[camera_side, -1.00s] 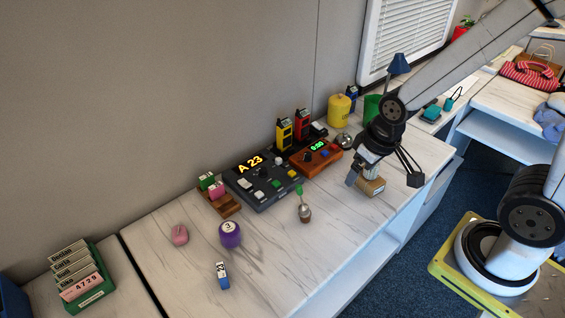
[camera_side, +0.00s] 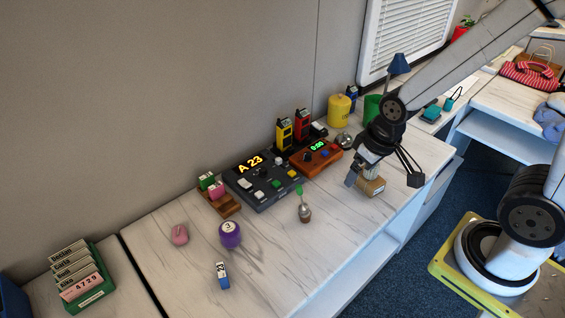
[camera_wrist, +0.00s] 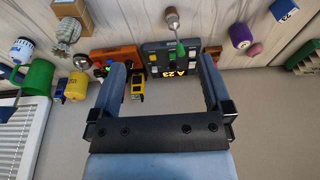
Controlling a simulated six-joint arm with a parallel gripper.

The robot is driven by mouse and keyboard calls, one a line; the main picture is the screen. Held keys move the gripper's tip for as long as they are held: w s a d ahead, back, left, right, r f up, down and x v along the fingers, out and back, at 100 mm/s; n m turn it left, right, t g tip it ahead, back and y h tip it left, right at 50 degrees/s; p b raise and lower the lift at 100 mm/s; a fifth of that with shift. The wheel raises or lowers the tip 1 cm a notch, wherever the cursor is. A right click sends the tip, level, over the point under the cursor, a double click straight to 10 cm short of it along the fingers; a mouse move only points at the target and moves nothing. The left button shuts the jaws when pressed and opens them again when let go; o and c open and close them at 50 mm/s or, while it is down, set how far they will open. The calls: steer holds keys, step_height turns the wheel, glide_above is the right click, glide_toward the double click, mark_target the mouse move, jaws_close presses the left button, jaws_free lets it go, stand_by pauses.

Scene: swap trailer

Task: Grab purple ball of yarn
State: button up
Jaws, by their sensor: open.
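A small purple ball (camera_side: 230,235) with a white patch and the number 3 sits on the white table, left of centre in the side view. It looks like a smooth numbered ball; I cannot make out yarn on it. It also shows at the upper right of the wrist view (camera_wrist: 240,35). My gripper (camera_side: 383,179) is open, above the right part of the table, well away from the purple ball. A small brown box (camera_side: 371,188) shows below it. In the wrist view my gripper (camera_wrist: 162,62) has nothing between its fingers.
A pink object (camera_side: 180,235) and a blue block (camera_side: 222,275) lie near the purple ball. A green card rack (camera_side: 97,291) is at far left.

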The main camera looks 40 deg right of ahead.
steer(key=m+y, duration=1.1)
steer(key=m, duration=0.8)
glide_above(239, 233)
steer(key=s+d, duration=0.3)
steer(key=s, duration=0.4)
step_height(239, 233, down, 15)
steer(key=w+f+m+t, duration=0.1)
steer(key=m, duration=0.1)
steer(key=w+f+m+t, duration=0.3)
steer(key=f+m+t, duration=0.1)
steer(key=shift+w+d, duration=0.2)
steer(key=shift+d, duration=0.15)
steer(key=shift+w+d+f+m+t+h, duration=0.3)
steer(key=shift+w+f+m+t, duration=0.1)
steer(key=shift+m+t, duration=0.15)
steer(key=shift+a+f, duration=0.1)
steer(key=shift+a, duration=0.05)
